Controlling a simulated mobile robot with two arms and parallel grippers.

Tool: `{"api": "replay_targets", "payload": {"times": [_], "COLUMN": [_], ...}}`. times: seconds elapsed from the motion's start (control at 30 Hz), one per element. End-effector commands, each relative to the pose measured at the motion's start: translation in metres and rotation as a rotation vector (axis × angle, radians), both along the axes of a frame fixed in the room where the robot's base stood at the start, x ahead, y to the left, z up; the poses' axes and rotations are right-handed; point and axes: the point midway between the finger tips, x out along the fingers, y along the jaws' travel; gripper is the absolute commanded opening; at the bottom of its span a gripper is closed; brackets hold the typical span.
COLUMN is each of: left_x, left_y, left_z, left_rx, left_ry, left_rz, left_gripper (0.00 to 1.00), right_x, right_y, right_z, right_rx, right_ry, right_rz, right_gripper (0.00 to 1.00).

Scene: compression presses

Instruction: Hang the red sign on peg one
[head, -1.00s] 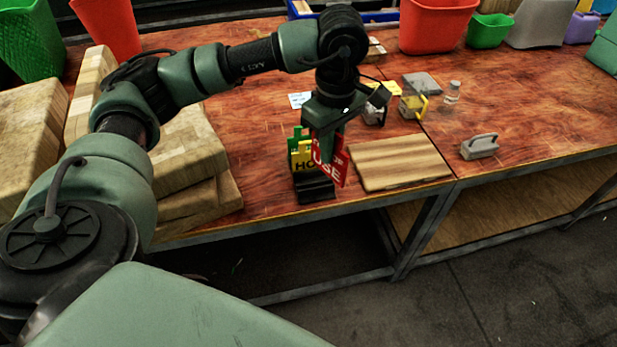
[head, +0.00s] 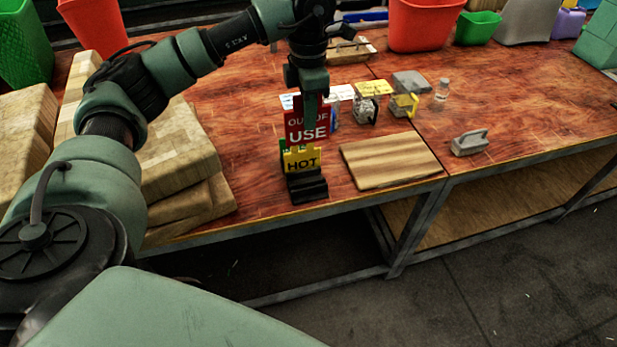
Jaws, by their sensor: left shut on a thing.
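The red sign (head: 306,126), reading "OUT OF USE", is upright with its face toward me. My left gripper (head: 310,100) is shut on its top edge and holds it raised above the black sign stand (head: 308,188). A yellow "HOT" sign (head: 302,161) stands in that stand, with a little of a green sign (head: 283,146) showing behind it. The lower edge of the red sign overlaps the top of the yellow one in the picture. I cannot make out peg one. My right gripper is not in view.
A striped wooden board (head: 390,160) lies right of the stand. Small locks (head: 365,109), a bottle (head: 441,90) and a grey handled block (head: 469,143) are on the bench (head: 240,90). Red bins (head: 424,24) stand at the back.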

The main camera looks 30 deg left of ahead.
Motion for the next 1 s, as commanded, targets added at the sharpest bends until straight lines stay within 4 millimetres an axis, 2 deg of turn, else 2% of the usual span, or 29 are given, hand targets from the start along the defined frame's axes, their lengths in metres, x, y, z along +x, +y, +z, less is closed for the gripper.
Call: {"api": "replay_targets", "payload": {"times": [0.3,0.43,0.53,0.77,1.0], "left_x": [-0.002,-0.002,-0.001,-0.001,-0.001], "left_y": [0.000,0.000,-0.001,0.000,0.000], "left_z": [-0.084,-0.114,-0.130,-0.147,-0.177], "left_rx": [0.001,0.001,0.000,0.000,0.000], "left_ry": [0.007,0.006,0.004,0.004,0.001], "left_rz": [-0.002,-0.001,-0.002,-0.003,-0.002], "left_gripper": [0.00,0.00,0.00,0.00,0.00], "right_x": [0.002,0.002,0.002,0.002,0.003], "right_y": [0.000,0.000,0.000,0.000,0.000], "right_z": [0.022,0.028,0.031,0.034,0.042], "right_rx": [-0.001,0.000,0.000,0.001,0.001], "right_ry": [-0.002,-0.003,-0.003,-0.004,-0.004], "right_rz": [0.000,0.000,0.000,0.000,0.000], "right_gripper": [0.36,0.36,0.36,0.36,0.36]}}
